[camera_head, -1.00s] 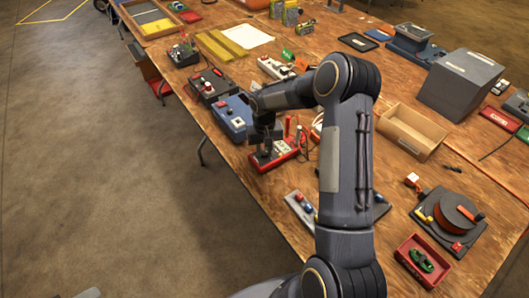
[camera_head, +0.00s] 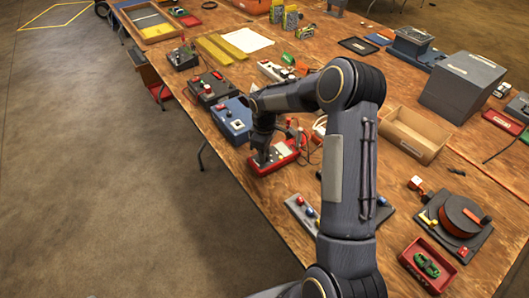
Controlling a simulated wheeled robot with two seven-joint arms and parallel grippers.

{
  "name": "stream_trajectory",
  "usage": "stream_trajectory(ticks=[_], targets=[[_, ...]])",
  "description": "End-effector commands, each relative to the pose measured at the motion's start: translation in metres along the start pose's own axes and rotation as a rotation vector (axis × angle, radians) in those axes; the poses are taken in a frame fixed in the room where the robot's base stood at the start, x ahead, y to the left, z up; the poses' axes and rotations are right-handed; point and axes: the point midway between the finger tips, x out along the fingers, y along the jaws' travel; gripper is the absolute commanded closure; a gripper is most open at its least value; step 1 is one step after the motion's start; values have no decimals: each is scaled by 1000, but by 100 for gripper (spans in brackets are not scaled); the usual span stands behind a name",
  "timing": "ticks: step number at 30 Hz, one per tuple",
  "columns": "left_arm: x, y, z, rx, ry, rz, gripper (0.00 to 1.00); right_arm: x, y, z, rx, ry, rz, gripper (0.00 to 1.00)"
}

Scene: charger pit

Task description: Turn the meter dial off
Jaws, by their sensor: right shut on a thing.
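A red meter (camera_head: 285,156) with a pale face lies near the left edge of the wooden table, in the middle of the view. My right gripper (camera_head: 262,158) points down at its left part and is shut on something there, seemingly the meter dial. The fingers hide the dial, so its setting cannot be read. My right arm crosses in front of the table to the right of the meter. My left gripper is not in view.
A blue box (camera_head: 233,119) and a dark box with a red knob (camera_head: 208,88) stand behind the meter. A grey strip with coloured knobs (camera_head: 302,212) lies in front. An open wooden tray (camera_head: 413,134) is to the right. Bare floor lies left of the table.

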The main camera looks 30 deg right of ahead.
Motion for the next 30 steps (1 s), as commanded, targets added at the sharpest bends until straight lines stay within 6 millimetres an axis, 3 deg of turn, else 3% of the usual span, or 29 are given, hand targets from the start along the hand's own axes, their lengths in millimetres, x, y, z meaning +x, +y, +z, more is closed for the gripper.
stream_trajectory(ticks=[12,30], targets=[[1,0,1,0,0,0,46,0,1,0,-209,0,1,100],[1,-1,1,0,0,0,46,-1,1,0,-246,1,2,100]])
